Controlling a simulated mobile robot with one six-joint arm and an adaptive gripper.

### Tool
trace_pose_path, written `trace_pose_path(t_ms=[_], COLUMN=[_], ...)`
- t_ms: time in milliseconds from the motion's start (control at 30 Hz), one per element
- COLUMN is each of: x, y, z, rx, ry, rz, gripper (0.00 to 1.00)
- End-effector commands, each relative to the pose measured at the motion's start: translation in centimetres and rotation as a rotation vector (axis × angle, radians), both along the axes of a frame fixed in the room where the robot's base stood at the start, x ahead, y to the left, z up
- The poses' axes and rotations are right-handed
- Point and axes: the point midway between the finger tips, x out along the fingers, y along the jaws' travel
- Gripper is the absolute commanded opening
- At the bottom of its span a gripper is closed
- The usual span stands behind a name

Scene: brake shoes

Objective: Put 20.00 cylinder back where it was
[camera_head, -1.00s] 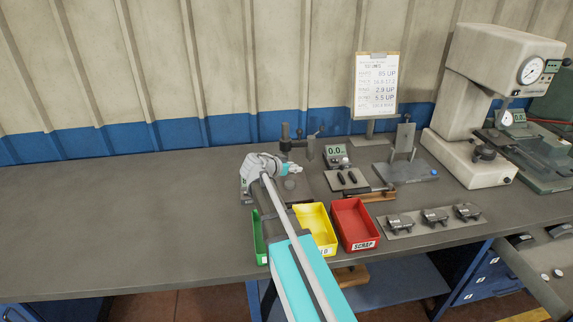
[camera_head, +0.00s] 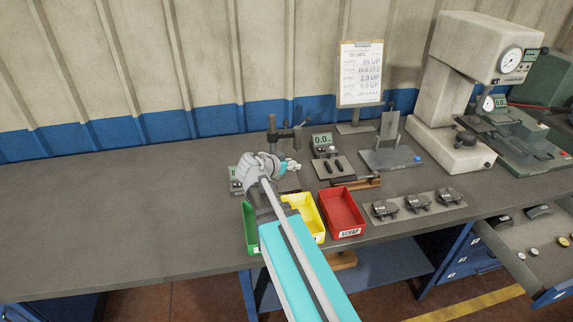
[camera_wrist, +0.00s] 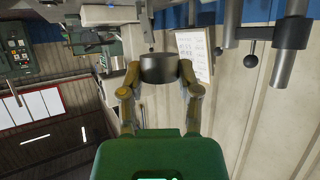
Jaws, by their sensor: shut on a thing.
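My gripper (camera_wrist: 158,72) is shut on a short dark grey cylinder (camera_wrist: 158,68) in the wrist view, with one finger on each side of it. In the head view my gripper (camera_head: 291,166) is above the bench, near the post stand, and the cylinder in it is too small to make out. I cannot read any size mark on it. An open drawer (camera_head: 541,284) at the lower right holds a few small round pieces (camera_head: 535,252) and curved dark parts.
Green (camera_head: 251,238), yellow (camera_head: 318,232) and red (camera_head: 342,212) bins stand at the bench's front edge. The post stand (camera_head: 272,140) and a small gauge (camera_head: 322,141) are close to my gripper. A plate with brake shoes (camera_head: 418,203) lies right of the bins. The left of the bench is clear.

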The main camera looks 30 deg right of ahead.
Motion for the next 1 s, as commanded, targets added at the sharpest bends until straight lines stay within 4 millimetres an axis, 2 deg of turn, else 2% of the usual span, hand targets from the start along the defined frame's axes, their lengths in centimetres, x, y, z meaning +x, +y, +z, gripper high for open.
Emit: trace_pose_path(t_ms=[367,633,1000], x=[0.0,0.0,0.0], y=[0.0,0.0,0.0], z=[0.1,1.3,1.2], rx=[0.000,0.000,0.000], ry=[0.000,0.000,0.000], rz=[0.000,0.000,0.000], gripper=[0.00,0.00,0.00])
